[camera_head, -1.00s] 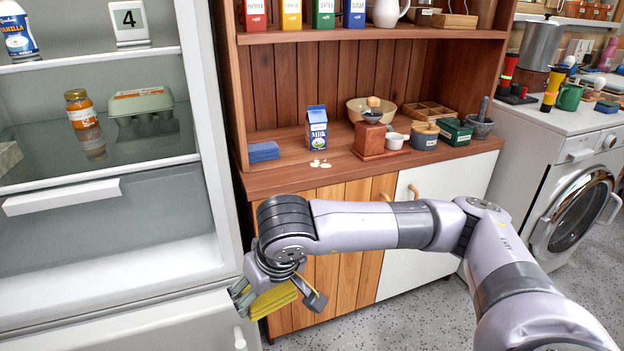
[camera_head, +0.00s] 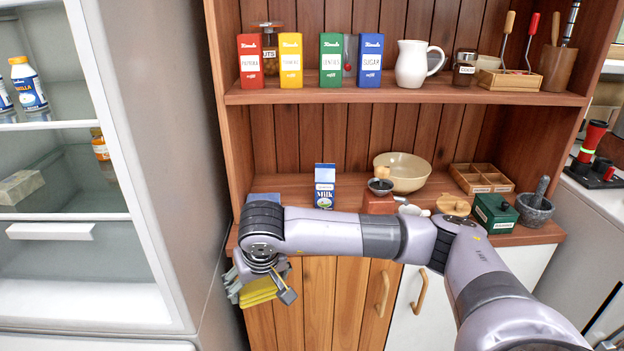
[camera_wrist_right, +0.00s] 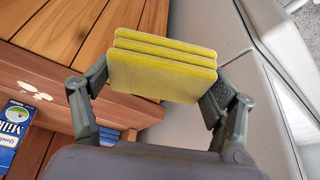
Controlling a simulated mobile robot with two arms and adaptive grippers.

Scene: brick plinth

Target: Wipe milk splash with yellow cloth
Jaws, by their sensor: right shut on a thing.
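My right gripper (camera_head: 262,288) is shut on the folded yellow cloth (camera_head: 258,291), in front of the cabinet doors and below the countertop. In the right wrist view the yellow cloth (camera_wrist_right: 163,68) sits between the two fingers. The white milk splash (camera_wrist_right: 36,92) lies on the wooden counter near its front edge, beside the milk carton (camera_wrist_right: 12,125). The milk carton (camera_head: 324,187) stands upright on the counter in the head view, where my right arm hides the splash. My left gripper is not in view.
A blue folded cloth (camera_head: 263,198) lies on the counter left of the carton, partly hidden by my arm. A grinder, a bowl (camera_head: 403,172) and a green box (camera_head: 495,213) stand to the right. The open fridge (camera_head: 130,200) is close on the left.

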